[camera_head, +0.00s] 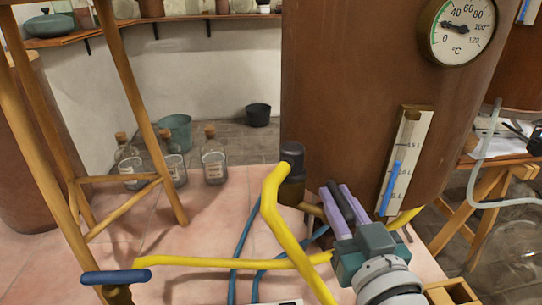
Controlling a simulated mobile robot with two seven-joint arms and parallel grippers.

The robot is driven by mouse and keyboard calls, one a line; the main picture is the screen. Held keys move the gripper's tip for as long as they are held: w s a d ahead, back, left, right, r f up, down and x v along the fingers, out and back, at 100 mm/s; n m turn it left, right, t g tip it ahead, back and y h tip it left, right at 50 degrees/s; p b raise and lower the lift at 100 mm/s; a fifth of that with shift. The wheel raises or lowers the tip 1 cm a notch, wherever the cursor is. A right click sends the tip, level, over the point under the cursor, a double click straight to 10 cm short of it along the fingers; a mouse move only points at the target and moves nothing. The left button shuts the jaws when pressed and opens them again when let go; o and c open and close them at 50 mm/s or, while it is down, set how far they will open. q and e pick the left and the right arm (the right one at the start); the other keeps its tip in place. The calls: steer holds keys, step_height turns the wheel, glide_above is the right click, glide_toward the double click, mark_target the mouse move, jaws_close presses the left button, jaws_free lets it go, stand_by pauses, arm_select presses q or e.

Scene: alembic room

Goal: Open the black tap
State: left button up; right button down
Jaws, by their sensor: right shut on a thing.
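The black tap's dark handle (342,204) shows between the two purple fingers of my right gripper (336,189), low on the front of the large copper-brown tank. My right gripper is shut on the handle, one finger on each side. The gripper and wrist hide the lower part of the tap and its joint with the pipe. My left gripper is not in view.
The tank (345,100) carries a dial (459,30) and a level gauge (392,180). Yellow pipes (200,262) and blue hoses (243,245) cross the space. A blue-handled tap (115,277) and wooden stand (135,90) are left. Glass bottles (214,165) stand behind.

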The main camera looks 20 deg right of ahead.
stand_by(0.3)
steer(key=c, duration=1)
jaws_free()
steer(key=shift+c, duration=0.2)
steer(key=s, duration=0.3)
steer(key=s+a, duration=0.1)
steer(key=s, duration=0.2)
steer(key=s+a+p, duration=0.1)
steer(key=s, duration=0.2)
steer(key=shift+s, duration=0.35)
steer(key=shift+o, duration=0.2)
